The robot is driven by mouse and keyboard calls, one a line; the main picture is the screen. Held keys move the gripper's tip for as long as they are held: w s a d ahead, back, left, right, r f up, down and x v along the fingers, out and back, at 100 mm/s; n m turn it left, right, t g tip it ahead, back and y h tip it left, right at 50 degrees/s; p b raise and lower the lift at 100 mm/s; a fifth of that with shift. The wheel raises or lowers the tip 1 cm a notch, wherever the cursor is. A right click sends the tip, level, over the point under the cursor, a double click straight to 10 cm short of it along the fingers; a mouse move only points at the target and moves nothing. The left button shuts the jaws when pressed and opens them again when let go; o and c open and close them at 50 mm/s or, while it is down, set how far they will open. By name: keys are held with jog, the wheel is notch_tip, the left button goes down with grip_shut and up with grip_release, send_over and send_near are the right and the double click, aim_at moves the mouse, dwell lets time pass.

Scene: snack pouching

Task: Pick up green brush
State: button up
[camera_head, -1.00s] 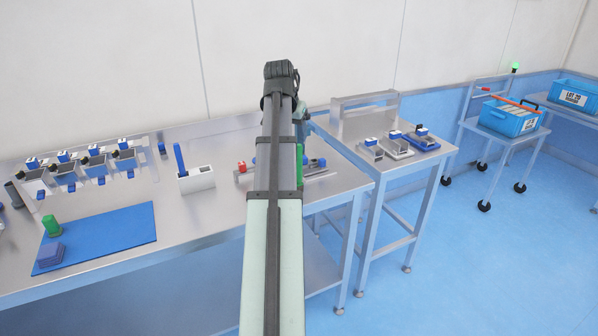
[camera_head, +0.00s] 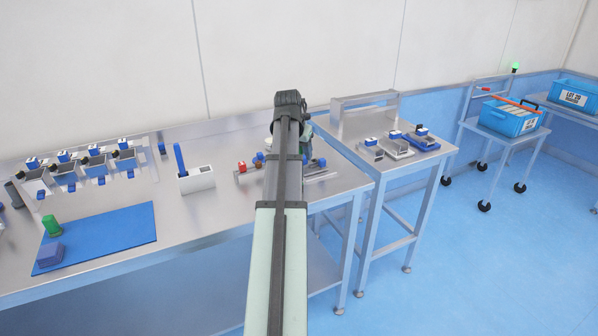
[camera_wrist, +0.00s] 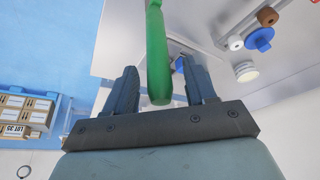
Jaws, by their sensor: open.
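The green brush shows as a long green handle (camera_wrist: 157,50) in the wrist view, running from the top edge down between my fingers. My gripper (camera_wrist: 158,66) is open, one finger on each side of the handle. The handle looks nearer the middle than either finger, and I cannot tell whether it touches one. The bristles are not visible in the wrist view. In the head view my arm hides the brush and most of my gripper, over the right end of the long steel table (camera_head: 228,222).
A white holder (camera_head: 197,181) with a blue-handled tool stands left of my arm. A blue mat (camera_head: 115,238) carries a green object (camera_head: 52,226) and a blue block (camera_head: 49,254). A small rail with a red piece (camera_head: 241,167) lies close by. A second steel table (camera_head: 378,128) stands right.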

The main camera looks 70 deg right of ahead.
jog(key=shift+d+f, duration=0.2)
jog(key=shift+f, duration=0.25)
grip_shut()
